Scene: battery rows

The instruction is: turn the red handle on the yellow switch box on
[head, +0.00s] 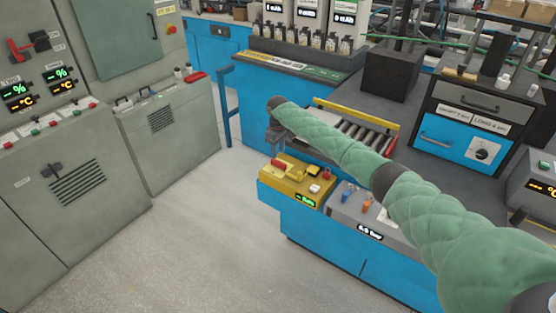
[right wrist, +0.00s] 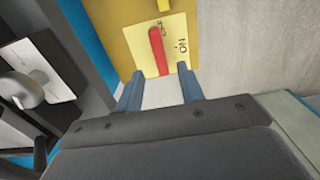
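The yellow switch box (head: 291,184) sits at the front left corner of the blue workbench, with its red handle (head: 278,163) on top. In the right wrist view the red handle (right wrist: 158,51) stands nearly upright in the picture on a pale yellow plate (right wrist: 145,62), with the word ON to its right. My right gripper (head: 273,143) is above and just behind the box in the head view. In the wrist view its fingers (right wrist: 161,88) are open and apart, with the handle ahead of the gap and nothing between them. My left gripper is out of view.
A grey box (head: 345,208) with blue and orange switches stands right of the yellow box. A roller tray (head: 350,130) with a yellow bar lies behind. Grey cabinets (head: 75,185) stand at the left, one with another red handle. The floor (head: 190,235) between is clear.

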